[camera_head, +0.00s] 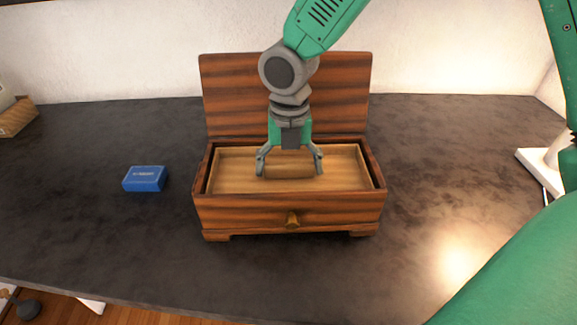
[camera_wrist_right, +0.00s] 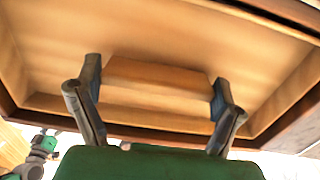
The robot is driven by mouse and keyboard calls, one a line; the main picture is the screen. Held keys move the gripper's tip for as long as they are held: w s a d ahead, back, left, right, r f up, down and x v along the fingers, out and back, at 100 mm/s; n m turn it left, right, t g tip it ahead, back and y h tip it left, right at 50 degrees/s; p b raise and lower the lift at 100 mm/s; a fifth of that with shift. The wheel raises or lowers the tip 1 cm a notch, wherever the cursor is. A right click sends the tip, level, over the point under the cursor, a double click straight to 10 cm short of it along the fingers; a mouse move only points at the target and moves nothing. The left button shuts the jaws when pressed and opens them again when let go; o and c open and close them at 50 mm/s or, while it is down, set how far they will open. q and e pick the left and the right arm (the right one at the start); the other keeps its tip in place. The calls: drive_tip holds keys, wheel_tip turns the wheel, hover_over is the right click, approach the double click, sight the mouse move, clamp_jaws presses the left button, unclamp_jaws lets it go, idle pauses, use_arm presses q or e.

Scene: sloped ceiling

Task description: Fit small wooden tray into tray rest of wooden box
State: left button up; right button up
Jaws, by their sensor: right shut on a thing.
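The wooden box (camera_head: 240,211) stands on the dark counter with its striped lid (camera_head: 230,95) open against the wall side. A knob (camera_head: 292,219) is on its front. The small light wooden tray (camera_head: 340,170) lies within the box's opening, close to level with the rim. Whether it rests on the tray rest is hidden. My right gripper (camera_head: 290,170) reaches down from above and is shut on the tray's raised middle handle. In the right wrist view, the two fingers press the ends of the handle (camera_wrist_right: 160,80). My left gripper is not in view.
A small blue box (camera_head: 145,178) lies on the counter left of the wooden box. A wooden object (camera_head: 16,117) is at the far left edge and a white object (camera_head: 543,163) at the right. The counter between is clear.

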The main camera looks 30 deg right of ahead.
sight(289, 163)
drive_tip(key=o, duration=1.3)
drive_tip(key=shift+c, duration=0.2)
wheel_tip(289, 163, up, 12)
drive_tip(key=p, duration=0.2)
